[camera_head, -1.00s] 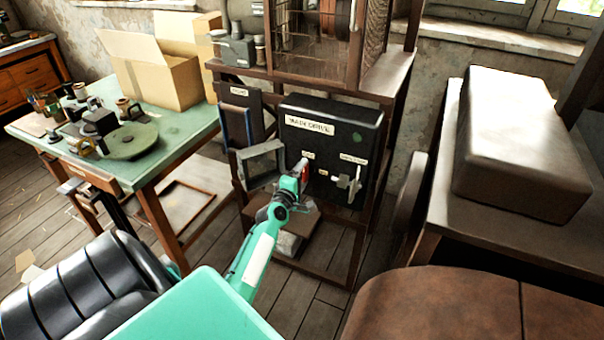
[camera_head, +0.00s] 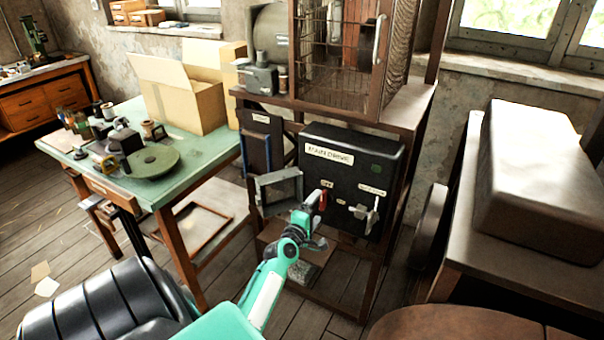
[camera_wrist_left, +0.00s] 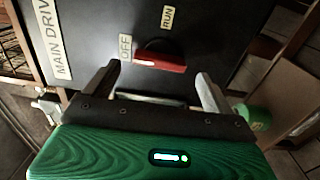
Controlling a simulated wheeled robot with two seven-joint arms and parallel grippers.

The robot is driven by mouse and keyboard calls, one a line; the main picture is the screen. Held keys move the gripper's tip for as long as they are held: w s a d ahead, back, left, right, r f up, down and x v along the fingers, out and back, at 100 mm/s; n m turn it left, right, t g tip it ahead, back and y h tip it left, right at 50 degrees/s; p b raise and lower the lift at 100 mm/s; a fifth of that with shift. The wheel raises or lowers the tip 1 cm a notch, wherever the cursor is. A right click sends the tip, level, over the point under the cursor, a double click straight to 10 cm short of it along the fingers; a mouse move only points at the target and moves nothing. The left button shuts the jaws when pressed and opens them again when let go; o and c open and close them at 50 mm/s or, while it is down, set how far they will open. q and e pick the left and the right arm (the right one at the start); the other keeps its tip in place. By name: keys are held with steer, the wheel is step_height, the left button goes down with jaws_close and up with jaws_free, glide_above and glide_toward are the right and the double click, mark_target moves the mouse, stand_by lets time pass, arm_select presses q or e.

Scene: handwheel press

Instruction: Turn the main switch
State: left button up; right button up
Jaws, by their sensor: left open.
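The main switch is a red lever (camera_head: 320,198) on the front of a black box (camera_head: 400,165) labelled as the main drive. The red lever also shows in the left wrist view (camera_wrist_left: 160,61), close to the OFF label (camera_wrist_left: 125,47) and RUN label (camera_wrist_left: 167,18). My left gripper (camera_head: 316,222) is just in front of and below the lever in the head view. In the left wrist view my gripper's two fingers (camera_wrist_left: 158,85) are spread apart with nothing held between them, and the lever lies just beyond the fingertips. Whether they touch it is unclear. My right gripper is not in view.
A pale metal handle (camera_head: 365,212) sits on the box right of the lever. A grey framed panel (camera_head: 278,190) stands left of my gripper. A green-topped bench (camera_head: 190,155) is at left. A rounded block (camera_head: 540,180) rests on a table at right.

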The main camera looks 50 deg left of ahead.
arm_select(q)
steer(key=b+v, duration=0.1)
steer(key=v, duration=0.9)
steer(key=shift+s, duration=0.35)
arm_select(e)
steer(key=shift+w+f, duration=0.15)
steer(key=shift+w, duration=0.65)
